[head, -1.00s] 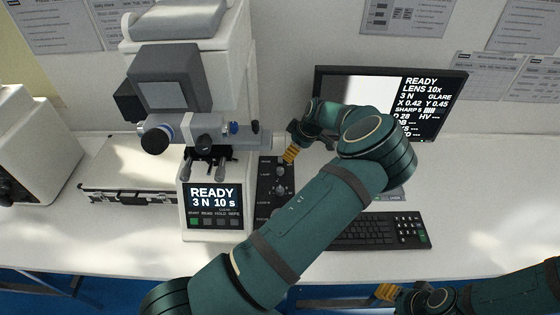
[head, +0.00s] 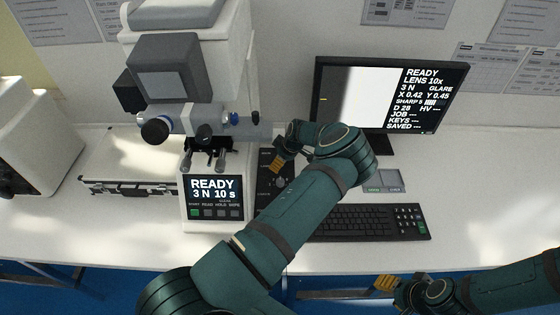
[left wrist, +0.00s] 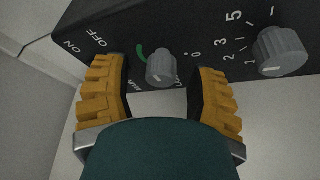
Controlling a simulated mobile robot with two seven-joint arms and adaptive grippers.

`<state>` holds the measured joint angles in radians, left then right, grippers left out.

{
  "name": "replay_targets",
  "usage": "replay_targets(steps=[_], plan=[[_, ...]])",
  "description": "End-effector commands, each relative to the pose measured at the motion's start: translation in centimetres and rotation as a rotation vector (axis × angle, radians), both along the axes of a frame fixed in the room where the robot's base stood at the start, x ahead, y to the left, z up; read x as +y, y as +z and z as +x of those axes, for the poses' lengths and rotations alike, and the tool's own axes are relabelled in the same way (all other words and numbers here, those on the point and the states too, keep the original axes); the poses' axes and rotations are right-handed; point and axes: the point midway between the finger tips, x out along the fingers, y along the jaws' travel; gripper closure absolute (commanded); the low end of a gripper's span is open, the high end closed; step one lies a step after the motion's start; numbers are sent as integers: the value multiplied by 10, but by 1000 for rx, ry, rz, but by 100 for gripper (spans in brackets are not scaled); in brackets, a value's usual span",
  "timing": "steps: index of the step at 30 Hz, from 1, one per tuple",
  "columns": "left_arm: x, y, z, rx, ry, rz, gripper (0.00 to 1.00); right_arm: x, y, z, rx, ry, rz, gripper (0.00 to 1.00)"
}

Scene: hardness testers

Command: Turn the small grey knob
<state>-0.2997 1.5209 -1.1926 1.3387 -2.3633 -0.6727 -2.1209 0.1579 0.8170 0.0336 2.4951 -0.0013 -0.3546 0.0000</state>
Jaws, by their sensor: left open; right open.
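In the left wrist view, the small grey knob (left wrist: 161,66) stands on a black control box (left wrist: 130,28), with a green arc beside it. A pale line marks the knob's lower part. My left gripper (left wrist: 163,75) is open, with one yellow ridged finger on each side of the knob and a gap to each. In the head view, my left gripper (head: 280,162) is over the black control box (head: 264,205), partly hidden by my own arm. I cannot make out the small knob for sure there. My right gripper (head: 386,283) is at the lower right, low in front of the table edge.
A larger grey knob (left wrist: 281,51) with a numbered scale sits right of the small one. The hardness tester (head: 212,165) stands just left of the box. A monitor (head: 345,95) and a keyboard (head: 360,221) are to the right. A case (head: 125,165) lies at left.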

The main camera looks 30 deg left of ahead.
Motion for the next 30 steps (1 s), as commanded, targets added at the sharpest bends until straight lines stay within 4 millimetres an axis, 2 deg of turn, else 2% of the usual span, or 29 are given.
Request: replay_targets(steps=[8, 9, 14, 15, 30], plan=[[0, -2, 0, -1, -1, 0, 42, 0, 0, 0, 0, 0, 0, 53], [0, -2, 0, -1, -1, 0, 40, 0, 0, 0, 0, 0, 0, 53], [0, -2, 0, -1, -1, 0, 96, 0, 0, 0, 0, 0, 0, 53], [0, -2, 0, -1, -1, 0, 100, 0, 0, 0, 0, 0, 0, 53], [1, -2, 0, 1, 45, 1, 100, 0, 0, 0, 0, 0, 0, 53]])
